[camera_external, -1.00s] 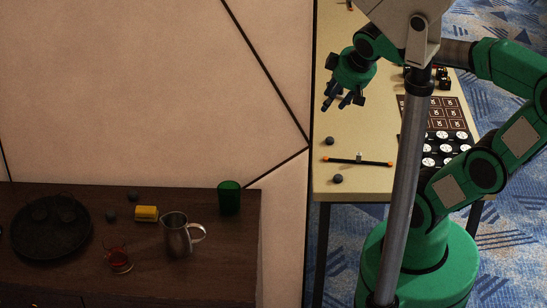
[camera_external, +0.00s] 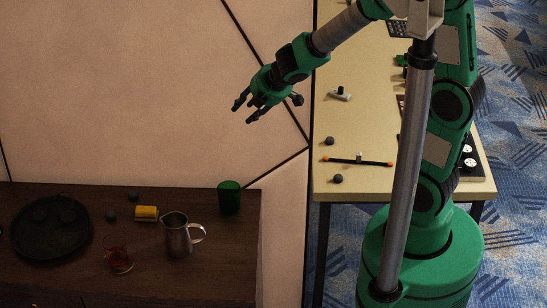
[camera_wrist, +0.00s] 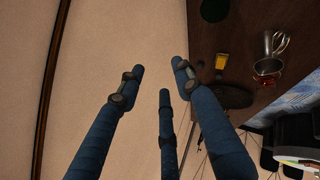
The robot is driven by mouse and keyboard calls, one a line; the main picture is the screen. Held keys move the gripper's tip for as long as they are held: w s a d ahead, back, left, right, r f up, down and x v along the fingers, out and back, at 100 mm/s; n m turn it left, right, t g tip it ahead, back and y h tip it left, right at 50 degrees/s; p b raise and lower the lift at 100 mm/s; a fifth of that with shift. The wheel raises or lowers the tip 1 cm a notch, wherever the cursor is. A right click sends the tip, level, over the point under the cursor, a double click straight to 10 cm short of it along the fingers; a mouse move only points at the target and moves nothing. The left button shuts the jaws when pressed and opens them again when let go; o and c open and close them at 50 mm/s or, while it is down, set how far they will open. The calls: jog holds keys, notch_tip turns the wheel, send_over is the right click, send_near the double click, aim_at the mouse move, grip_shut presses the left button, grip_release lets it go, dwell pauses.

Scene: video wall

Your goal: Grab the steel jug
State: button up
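The steel jug (camera_external: 177,238) stands upright on the dark wooden cabinet at the lower left, its handle toward the right. It also shows at the upper right of the wrist view (camera_wrist: 271,45). My gripper (camera_external: 246,112) is in the air above and to the right of the jug, in front of the beige wall, well apart from it. Its fingers are spread and empty. In the wrist view, my three blue fingers (camera_wrist: 160,85) stand apart with nothing between them.
On the dark cabinet (camera_external: 60,285) are a green cup (camera_external: 229,197) right of the jug, a yellow block (camera_external: 146,213), a glass of red liquid (camera_external: 118,260), small dark balls and a black round tray (camera_external: 88,240). A light table (camera_external: 345,190) with small items stands at right.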

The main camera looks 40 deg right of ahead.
aim_at(184, 235)
jog(key=s+a+f+n+g+y+p, duration=0.2)
jog(key=s+a+f+n, duration=0.2)
jog(key=a+f, duration=0.4)
jog(key=s+a+f+n+g+y+p, duration=0.1)
jog(key=s+a+f+n+g+y, duration=0.1)
jog(key=a+f+n, duration=0.5)
jog(key=s+a+f+g, duration=0.1)
jog(key=s+a+f, duration=0.1)
jog(key=a, duration=0.1)
jog(key=shift+f+y+p, duration=0.2)
jog(key=shift+y+p, duration=0.1)
jog(key=shift+p, duration=0.1)
jog(key=shift+f, duration=0.1)
jog(key=b+x, duration=0.4)
jog(key=x, duration=0.4)
jog(key=shift+f, duration=0.2)
jog(key=shift+a+f, duration=0.1)
jog(key=shift+b+x, duration=1.3)
jog(key=shift+x, duration=1.2)
jog(key=shift+s, duration=0.1)
jog(key=shift+c, duration=0.5)
